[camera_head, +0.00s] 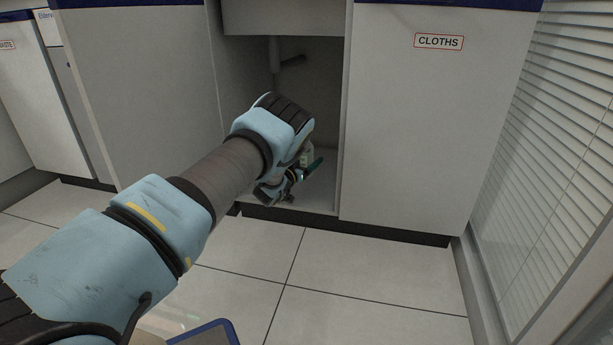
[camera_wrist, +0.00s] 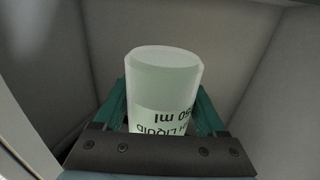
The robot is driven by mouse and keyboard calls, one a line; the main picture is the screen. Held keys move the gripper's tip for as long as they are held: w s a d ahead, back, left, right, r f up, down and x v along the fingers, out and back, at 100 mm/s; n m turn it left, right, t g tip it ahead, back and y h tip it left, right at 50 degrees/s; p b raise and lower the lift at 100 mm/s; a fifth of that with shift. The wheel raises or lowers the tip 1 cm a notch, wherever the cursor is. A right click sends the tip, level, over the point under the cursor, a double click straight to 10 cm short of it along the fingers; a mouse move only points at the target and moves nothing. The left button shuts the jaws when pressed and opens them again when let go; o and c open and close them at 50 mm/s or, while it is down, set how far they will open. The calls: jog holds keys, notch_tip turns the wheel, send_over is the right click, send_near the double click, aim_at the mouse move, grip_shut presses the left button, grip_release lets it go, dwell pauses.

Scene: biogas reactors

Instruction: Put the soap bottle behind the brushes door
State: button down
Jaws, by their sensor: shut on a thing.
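A small part of the bottle (camera_head: 308,153) shows there beside the gripper. Whether the bottle touches the cabinet floor cannot be told. No brushes label is in view. A plain grey panel (camera_head: 140,80) stands left of the opening.
The closed door marked CLOTHS (camera_head: 420,140) borders the opening on the right. Slatted blinds (camera_head: 550,150) stand at the far right. The tiled floor (camera_head: 370,270) in front is clear.

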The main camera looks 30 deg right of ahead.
notch_tip(320, 180, down, 8)
jog(key=b, duration=0.4)
jog(key=shift+f, duration=0.25)
jog(key=shift+r, duration=0.15)
grip_release()
jog(key=shift+f, duration=0.2)
